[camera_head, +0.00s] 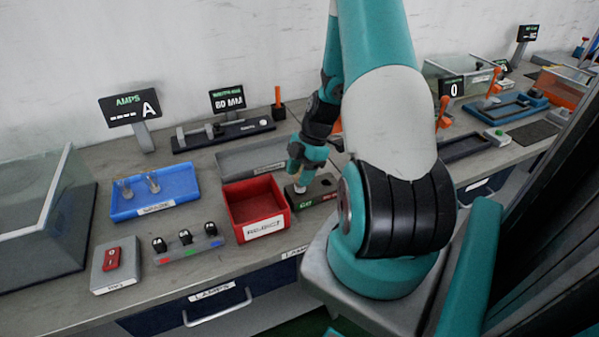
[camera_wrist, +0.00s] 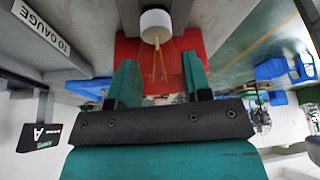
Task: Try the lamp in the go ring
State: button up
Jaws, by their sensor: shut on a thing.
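The lamp, with a white collar (camera_wrist: 155,24) and thin copper-coloured leads, lies between the two fingers of my gripper (camera_wrist: 160,78) in the wrist view. In the head view my gripper (camera_head: 299,175) is low over the left, green-lettered end of the dark gauge block (camera_head: 318,192), with a small whitish part of the lamp (camera_head: 299,188) showing beneath it. The go ring is hidden under the gripper and lamp, so I cannot tell whether the collar is in it or just above. A red-lettered end with a dark hole is at the block's right.
The red REJECT tray (camera_head: 274,231) stands just left of the block, with a grey tray (camera_head: 228,160) behind it. A blue tray (camera_head: 126,211) holds two clear lamps. A switch box (camera_head: 116,274) and a rack of several dark pieces (camera_head: 190,249) sit at front left.

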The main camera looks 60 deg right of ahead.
jog(key=shift+r, duration=0.4)
jog(key=shift+r+p, duration=0.1)
jog(key=shift+p, duration=0.2)
jog(key=shift+r+p, duration=2.05)
jog(key=shift+r, duration=0.85)
